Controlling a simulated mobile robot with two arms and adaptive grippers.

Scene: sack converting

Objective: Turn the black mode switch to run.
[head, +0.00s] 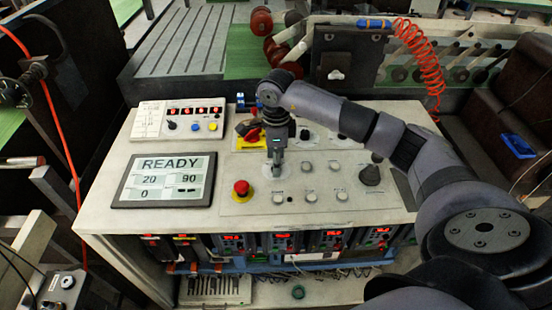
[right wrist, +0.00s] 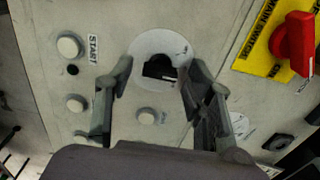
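The black mode switch (right wrist: 159,67) sits on a round pale plate (right wrist: 150,45) in the right wrist view. It is dark, and its setting cannot be read. My right gripper (right wrist: 156,74) has its fingers apart, one on each side of the switch; contact cannot be made out. In the head view my right gripper (head: 276,168) points straight down at the panel (head: 225,205) and hides the switch. My left gripper is not in view.
A red emergency button (head: 241,188) stands left of the gripper. A red main switch on a yellow plate (right wrist: 262,40) is close by. A display (head: 165,180) reads READY. White buttons (head: 307,166) and a black cone-shaped control (head: 371,173) stand to the right.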

